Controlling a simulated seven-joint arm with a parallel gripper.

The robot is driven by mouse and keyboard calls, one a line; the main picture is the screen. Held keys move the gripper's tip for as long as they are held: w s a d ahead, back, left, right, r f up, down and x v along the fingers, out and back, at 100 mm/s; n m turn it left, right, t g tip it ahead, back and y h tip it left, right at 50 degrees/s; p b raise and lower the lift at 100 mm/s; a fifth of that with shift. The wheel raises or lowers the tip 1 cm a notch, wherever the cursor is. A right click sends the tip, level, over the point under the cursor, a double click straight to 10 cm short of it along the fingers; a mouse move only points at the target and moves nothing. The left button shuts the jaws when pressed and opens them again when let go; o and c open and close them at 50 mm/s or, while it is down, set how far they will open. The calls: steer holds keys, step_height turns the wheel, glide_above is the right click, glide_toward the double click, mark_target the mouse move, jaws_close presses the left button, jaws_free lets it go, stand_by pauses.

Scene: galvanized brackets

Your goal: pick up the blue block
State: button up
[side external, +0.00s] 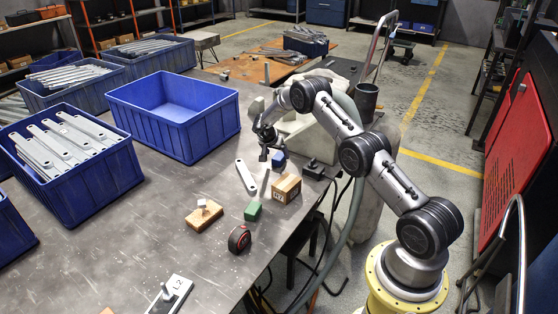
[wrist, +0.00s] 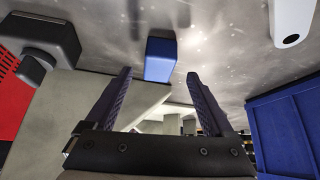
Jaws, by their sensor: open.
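The blue block (side external: 278,158) rests on the metal table, close to my gripper (side external: 265,151) in the side view. In the wrist view the blue block (wrist: 160,59) shows upper centre, around the gap between the fingertips of my gripper (wrist: 159,74) and reaching beyond them. The two dark fingers are spread apart with nothing clamped between them. A gap shows on each side of the block, so neither finger appears to touch it. How far the block lies from the fingertips in depth is hard to tell.
Near the block are a grey bracket (side external: 246,176), a wooden box (side external: 286,188), a green block (side external: 253,211) and a dark fixture (side external: 314,169). An empty blue bin (side external: 185,143) stands left. A tape measure (side external: 239,238) lies nearer the front.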

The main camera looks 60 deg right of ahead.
mark_target(279, 156)
steer(key=shift+x, duration=1.85)
steer(key=shift+s, duration=0.15)
jaws_close()
